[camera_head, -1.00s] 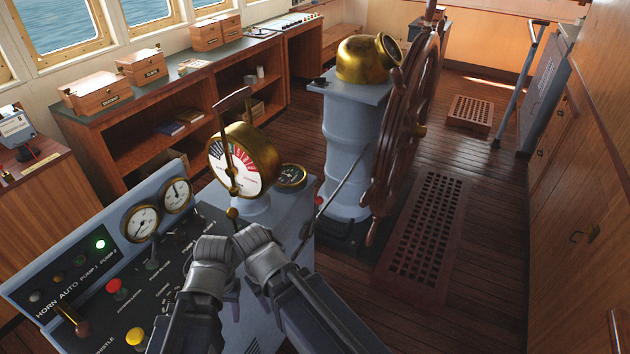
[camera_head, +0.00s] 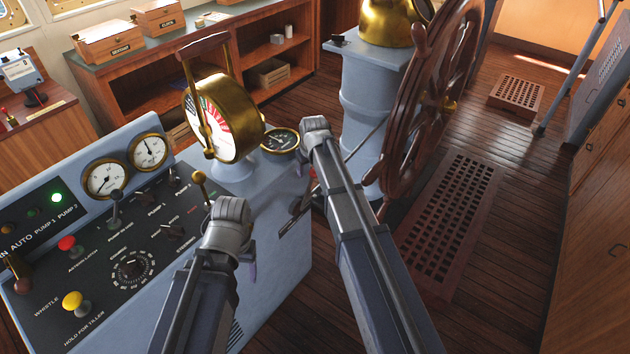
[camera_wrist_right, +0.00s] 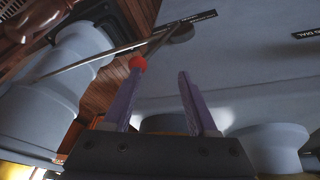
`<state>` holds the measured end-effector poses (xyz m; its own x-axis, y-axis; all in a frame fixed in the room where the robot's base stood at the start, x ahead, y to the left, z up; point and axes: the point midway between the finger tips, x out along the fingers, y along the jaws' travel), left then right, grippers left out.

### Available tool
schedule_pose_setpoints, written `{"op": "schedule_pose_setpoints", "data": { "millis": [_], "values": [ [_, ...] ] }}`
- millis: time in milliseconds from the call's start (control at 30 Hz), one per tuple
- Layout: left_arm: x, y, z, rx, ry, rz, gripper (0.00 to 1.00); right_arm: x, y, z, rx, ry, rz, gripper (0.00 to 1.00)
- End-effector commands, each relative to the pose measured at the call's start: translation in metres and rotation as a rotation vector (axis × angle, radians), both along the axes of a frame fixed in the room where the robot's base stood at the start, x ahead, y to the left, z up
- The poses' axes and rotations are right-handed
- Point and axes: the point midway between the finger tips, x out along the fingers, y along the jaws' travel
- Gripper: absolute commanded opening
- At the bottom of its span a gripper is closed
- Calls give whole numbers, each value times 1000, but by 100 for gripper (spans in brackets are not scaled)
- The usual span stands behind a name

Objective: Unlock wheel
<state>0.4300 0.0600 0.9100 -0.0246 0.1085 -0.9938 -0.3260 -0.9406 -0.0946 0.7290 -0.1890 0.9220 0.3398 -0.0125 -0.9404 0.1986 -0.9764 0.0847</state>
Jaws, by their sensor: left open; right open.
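The ship's wheel (camera_head: 408,95) is brown wood and stands upright at the grey pedestal in the head view. My right gripper (camera_wrist_right: 158,76) is open and empty beside the console. The knob appears at the tip of its left-hand finger; I cannot tell if they touch. In the head view my right forearm partly hides the rod and knob. My left gripper (camera_head: 250,258) is open over the console's near edge.
The grey console (camera_head: 277,265) carries a brass telegraph dial (camera_head: 238,115), gauges, a red button (camera_head: 67,244), a yellow knob (camera_head: 73,301) and small levers. A floor grating (camera_head: 450,220) lies right of the wheel. Shelves (camera_head: 215,70) line the back.

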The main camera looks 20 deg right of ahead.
Motion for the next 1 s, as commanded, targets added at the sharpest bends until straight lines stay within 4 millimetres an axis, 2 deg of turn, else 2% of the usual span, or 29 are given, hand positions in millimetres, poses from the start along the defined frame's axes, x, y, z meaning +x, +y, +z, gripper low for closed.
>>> {"op": "schedule_pose_setpoints", "data": {
  "millis": [33,100,200,367,567,1000],
  "values": [
    [0,0,-10,0,0,0,67,21,-16,-8,0,-23,-12,58],
    [0,0,-12,0,0,0,67,32,-28,-8,-1,-46,-17,58],
    [0,0,-12,0,0,0,67,37,-35,-7,-2,-57,-19,58],
    [0,0,-13,0,0,0,67,37,-34,-8,-2,-58,-18,58],
    [0,0,-25,0,0,0,67,41,-34,-20,-2,-57,-18,58],
    [0,0,-76,0,0,0,67,62,-35,-72,-2,-56,-18,58]
  ]
}}
